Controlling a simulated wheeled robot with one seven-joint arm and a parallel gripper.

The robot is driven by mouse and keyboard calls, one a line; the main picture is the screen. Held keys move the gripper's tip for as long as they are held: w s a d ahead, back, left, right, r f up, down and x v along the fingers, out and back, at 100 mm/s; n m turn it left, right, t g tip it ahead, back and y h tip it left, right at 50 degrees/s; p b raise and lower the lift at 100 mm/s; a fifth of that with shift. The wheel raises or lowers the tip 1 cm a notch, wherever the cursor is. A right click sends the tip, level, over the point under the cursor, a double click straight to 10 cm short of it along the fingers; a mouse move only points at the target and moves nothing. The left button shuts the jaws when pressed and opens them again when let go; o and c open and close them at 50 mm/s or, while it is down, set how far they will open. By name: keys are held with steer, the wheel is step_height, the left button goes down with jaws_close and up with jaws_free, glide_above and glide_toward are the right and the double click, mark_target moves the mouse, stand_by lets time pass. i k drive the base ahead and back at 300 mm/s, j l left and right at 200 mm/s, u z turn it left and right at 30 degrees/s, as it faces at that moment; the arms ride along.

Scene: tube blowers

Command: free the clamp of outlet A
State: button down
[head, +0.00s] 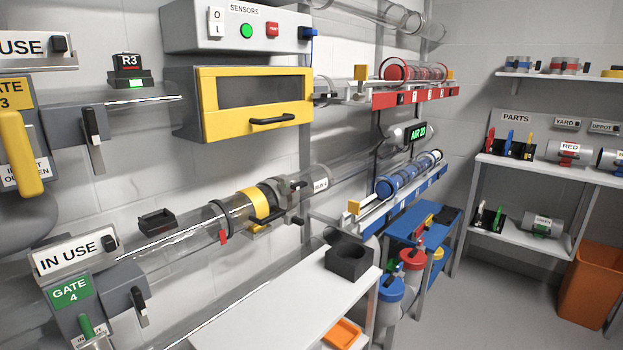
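No label reading outlet A can be made out in the head view. A dark grey clamp-like fitting (285,195) sits around the clear tube (180,238) on the wall, beside a yellow band (258,204). I cannot tell whether it is the clamp of outlet A. A thinner dark ring (221,220) with a red tab is around the same tube further left. My gripper is not in view.
A white table (270,310) with a black holder (348,262) and orange tray (342,333) stands in front. Gate 4 (70,292) and its "IN USE" sign (75,252) are at left. Parts shelves (540,162) and an orange bin (592,285) stand at right, beside open floor.

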mark_target(398, 269)
steer(key=i+j+z, duration=0.2)
steer(key=i, duration=2.05)
steer(key=l, duration=0.1)
